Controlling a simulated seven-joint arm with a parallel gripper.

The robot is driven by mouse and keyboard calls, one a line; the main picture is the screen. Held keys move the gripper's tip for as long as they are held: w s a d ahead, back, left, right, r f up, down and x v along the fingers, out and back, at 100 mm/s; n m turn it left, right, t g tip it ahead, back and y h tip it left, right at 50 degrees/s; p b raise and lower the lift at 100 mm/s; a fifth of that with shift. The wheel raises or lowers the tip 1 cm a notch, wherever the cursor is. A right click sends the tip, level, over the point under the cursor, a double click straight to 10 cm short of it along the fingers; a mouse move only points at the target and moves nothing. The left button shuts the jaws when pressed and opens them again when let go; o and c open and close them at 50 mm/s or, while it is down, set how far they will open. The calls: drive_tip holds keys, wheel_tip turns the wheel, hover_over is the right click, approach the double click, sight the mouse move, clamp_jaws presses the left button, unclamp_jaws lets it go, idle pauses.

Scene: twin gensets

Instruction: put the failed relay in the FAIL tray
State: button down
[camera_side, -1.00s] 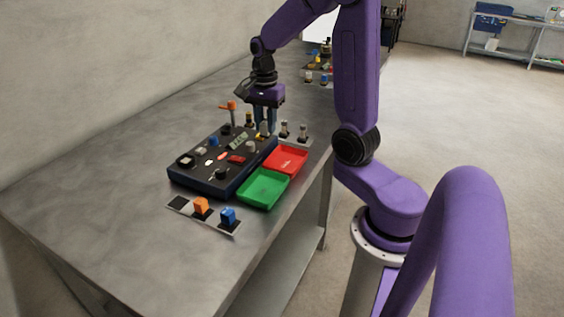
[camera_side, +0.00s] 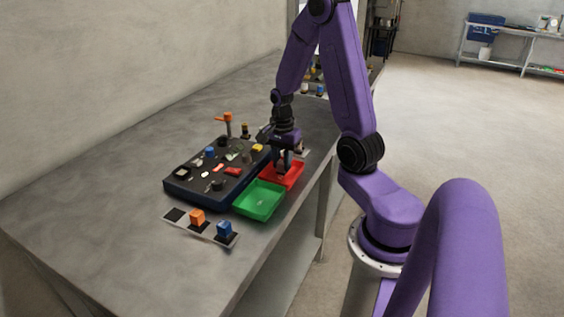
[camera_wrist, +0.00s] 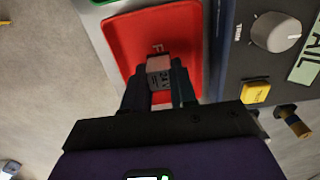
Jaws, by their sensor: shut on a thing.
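My gripper (camera_side: 283,168) is over the red tray (camera_side: 293,178), pointing down. In the wrist view, my gripper (camera_wrist: 160,88) is shut on a small pale grey block, the relay (camera_wrist: 159,68), which has dark print on its face. The relay is in front of the red tray (camera_wrist: 125,40), whose floor shows a pale letter F; the rest of the word is hidden by the relay. I cannot tell whether the relay touches the tray floor. In the side view the relay is mostly hidden by the fingers.
A green tray (camera_side: 258,201) adjoins the red tray on its near side. The dark control panel (camera_side: 200,190) stands left of the trays. A strip with an orange block (camera_side: 197,217) and a blue block (camera_side: 225,229) lies in front. The left table area is clear.

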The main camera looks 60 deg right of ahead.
sight(282, 162)
drive_tip(key=shift+f, duration=0.3)
drive_tip(key=c, duration=0.9)
unclamp_jaws()
wheel_tip(282, 162, up, 11)
drive_tip(key=s+a+r+n, duration=0.1)
drive_tip(key=s+a+n, duration=0.1)
drive_tip(key=a+n, duration=0.65)
drive_tip(key=s+a+n, duration=0.2)
drive_tip(key=a+n, duration=0.5)
drive_tip(key=a, duration=0.2)
drive_tip(key=s+a+n, duration=0.3)
drive_tip(key=s+n, duration=0.3)
drive_tip(key=n, duration=0.1)
drive_tip(key=s+a+n, duration=0.4)
drive_tip(key=s+n, duration=0.3)
drive_tip(key=n, duration=0.1)
drive_tip(key=shift+a, duration=0.3)
